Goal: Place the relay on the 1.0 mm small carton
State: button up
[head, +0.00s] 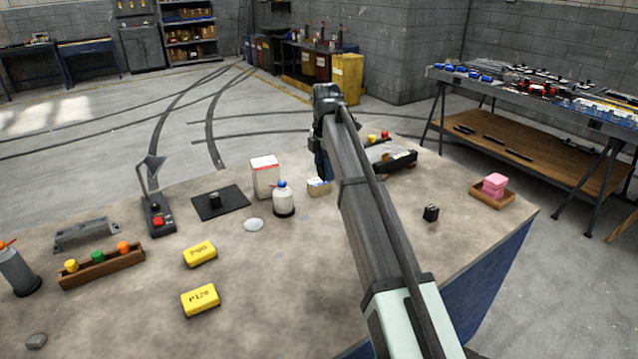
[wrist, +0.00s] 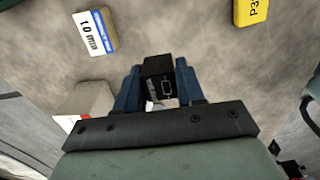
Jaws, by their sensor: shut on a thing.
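My gripper (wrist: 160,82) is shut on a black relay (wrist: 158,66), a small block with a white symbol on its face, in the wrist view. The relay sits between the two blue fingers, clear of the carton in that view. The small carton (wrist: 95,33), white with a blue band and marked 1.0, lies at the upper left there. In the head view the carton (head: 318,188) stands on the table just below my gripper (head: 322,172). The held relay cannot be made out in the head view.
A white carton with a red label (head: 265,178) and a white bottle (head: 284,200) stand left of the small carton. A black device (head: 388,158) is to the right. Another black block (head: 431,213) stands alone. Yellow blocks (head: 199,253) lie nearer the front.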

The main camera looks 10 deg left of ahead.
notch_tip(320, 180, up, 2)
jog(key=r, duration=0.1)
send_over(319, 181)
jog(key=shift+n, duration=0.4)
notch_tip(319, 181, down, 10)
jog(key=shift+f, duration=0.25)
jog(key=shift+f, duration=0.15)
jog(key=o, duration=1)
notch_tip(319, 181, up, 12)
jog(key=shift+r, duration=0.2)
